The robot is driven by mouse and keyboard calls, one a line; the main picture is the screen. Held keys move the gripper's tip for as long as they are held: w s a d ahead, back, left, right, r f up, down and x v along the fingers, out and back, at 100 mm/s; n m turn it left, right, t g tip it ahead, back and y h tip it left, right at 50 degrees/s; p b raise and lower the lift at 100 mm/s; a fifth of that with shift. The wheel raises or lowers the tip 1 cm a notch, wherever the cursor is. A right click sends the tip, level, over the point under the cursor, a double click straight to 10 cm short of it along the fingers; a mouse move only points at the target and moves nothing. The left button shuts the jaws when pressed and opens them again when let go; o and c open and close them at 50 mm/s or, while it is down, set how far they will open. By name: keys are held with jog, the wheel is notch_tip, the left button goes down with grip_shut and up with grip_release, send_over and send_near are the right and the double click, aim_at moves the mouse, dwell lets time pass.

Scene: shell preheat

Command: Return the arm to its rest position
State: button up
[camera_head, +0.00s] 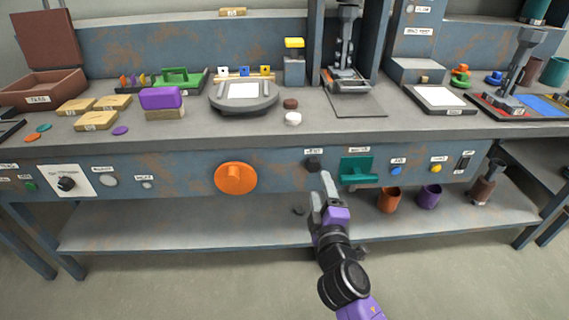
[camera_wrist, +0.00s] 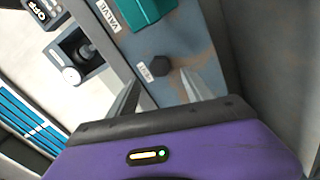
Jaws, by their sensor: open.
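My gripper (camera_head: 321,190) is on a black and purple arm in the head view, in front of the bench's front panel. Its jaws are open and nothing shows between them. In the wrist view my gripper (camera_wrist: 158,95) has its two grey fingers apart, pointing toward a dark knob (camera_wrist: 159,67) on the panel. The same dark knob (camera_head: 313,163) shows in the head view just above the fingertips. I cannot tell whether the fingers touch the panel.
A teal handle (camera_head: 357,172) sits right of the knob, with a large orange dial (camera_head: 235,178) to the left. Orange (camera_head: 389,199) and purple (camera_head: 429,196) cups stand below, to the right. The bench top (camera_head: 240,128) holds trays and blocks. The floor in front is clear.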

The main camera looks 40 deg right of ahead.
jog(key=s+a+m+t+y, duration=0.35)
jog(key=s+a+y, duration=0.35)
jog(key=s+a, duration=0.6)
jog(key=s+a+m+g+y, duration=0.2)
jog(key=s+a, duration=0.2)
jog(key=s, duration=0.6)
jog(key=s+a+m+g+y, duration=0.1)
jog(key=s+a+m+g, duration=0.2)
jog(key=s, duration=0.8)
notch_tip(320, 180, up, 20)
jog(key=t+p, duration=0.1)
jog(key=p, duration=1.9)
jog(key=shift+w+a, duration=0.35)
jog(key=shift+a, duration=0.05)
jog(key=shift+n, duration=0.25)
